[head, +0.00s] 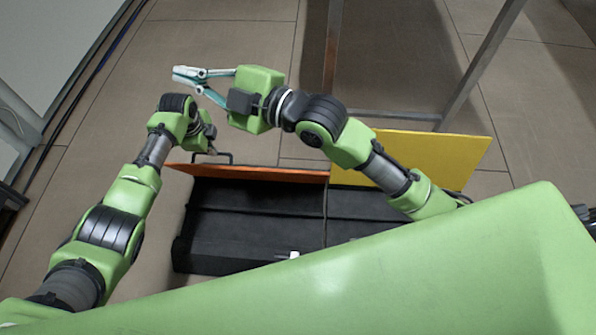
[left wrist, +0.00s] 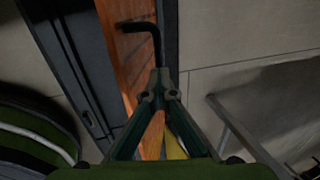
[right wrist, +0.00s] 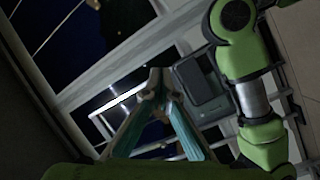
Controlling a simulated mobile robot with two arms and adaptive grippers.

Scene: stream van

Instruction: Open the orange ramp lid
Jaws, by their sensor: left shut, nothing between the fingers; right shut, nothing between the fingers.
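The orange ramp lid (head: 262,173) stands raised along the far edge of a black box (head: 225,255). In the head view it shows as a narrow orange strip, and the dark inside of the box shows in front of it. Its black bar handle (head: 228,156) sticks out at the left end. In the left wrist view the orange lid (left wrist: 130,60) and the bent handle (left wrist: 150,28) are close ahead. My left gripper (left wrist: 158,85) is shut and empty beside the handle; I cannot tell if they touch. My right gripper (head: 183,75) is shut and empty, well beyond the box.
A yellow lid (head: 440,160) stands tilted back at the box's right half. A metal frame (head: 482,60) stands behind it. Cables (head: 95,80) run along the floor at left. The tiled floor (head: 225,32) beyond my arms is clear. My right arm crosses above the yellow lid.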

